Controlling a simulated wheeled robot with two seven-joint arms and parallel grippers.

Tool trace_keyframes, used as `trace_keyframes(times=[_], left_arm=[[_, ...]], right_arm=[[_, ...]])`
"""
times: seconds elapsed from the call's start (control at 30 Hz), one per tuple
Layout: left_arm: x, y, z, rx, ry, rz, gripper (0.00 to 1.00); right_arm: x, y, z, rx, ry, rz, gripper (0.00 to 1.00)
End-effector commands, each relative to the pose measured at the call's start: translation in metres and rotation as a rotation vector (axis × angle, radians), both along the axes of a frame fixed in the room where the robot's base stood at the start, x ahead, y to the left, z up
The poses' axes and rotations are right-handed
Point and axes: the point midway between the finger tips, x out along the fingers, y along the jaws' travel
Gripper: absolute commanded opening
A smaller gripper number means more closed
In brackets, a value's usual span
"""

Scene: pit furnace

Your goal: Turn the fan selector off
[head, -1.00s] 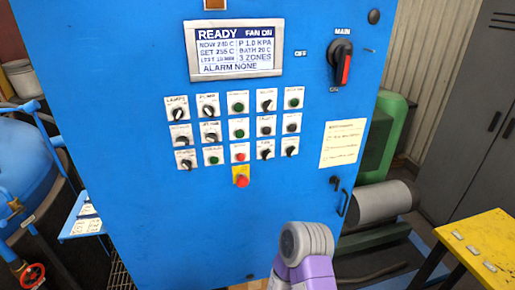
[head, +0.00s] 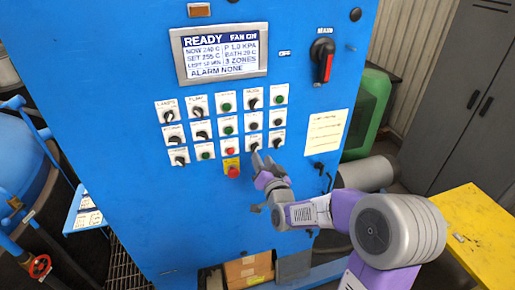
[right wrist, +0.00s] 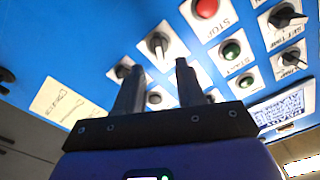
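The blue control panel (head: 120,60) carries rows of knobs and buttons. Its display (head: 222,52) reads READY and FAN ON. A black selector knob (head: 254,147), apparently labelled FAN, sits in the bottom row right of a red button; its label is too small to read surely. My right gripper (head: 265,163) is just below this knob, with fingers pointing up at the panel. In the right wrist view the fingers (right wrist: 160,72) are apart with nothing between them, and the same knob (right wrist: 157,42) shows beyond their tips. My left gripper is out of view.
A red button on a yellow plate (head: 232,169) sits left of my right gripper. A red STOP button (right wrist: 205,8) is beside the knob. The black main switch (head: 322,60) is higher right. A yellow table (head: 470,220) stands at the lower right.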

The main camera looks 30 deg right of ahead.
Motion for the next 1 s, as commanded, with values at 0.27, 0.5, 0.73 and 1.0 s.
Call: trace_keyframes(times=[0.27, 0.5, 0.73, 1.0], left_arm=[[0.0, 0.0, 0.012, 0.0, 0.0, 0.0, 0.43], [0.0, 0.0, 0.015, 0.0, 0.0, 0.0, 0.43], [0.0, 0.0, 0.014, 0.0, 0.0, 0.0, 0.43], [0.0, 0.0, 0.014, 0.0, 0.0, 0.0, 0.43]], right_arm=[[0.041, -0.01, 0.0, -0.001, 0.004, 0.001, 0.38], [0.055, -0.013, -0.001, -0.001, 0.004, 0.001, 0.38], [0.055, -0.013, -0.001, 0.0, 0.004, 0.001, 0.38], [0.055, -0.013, -0.001, 0.0, 0.004, 0.001, 0.0]])
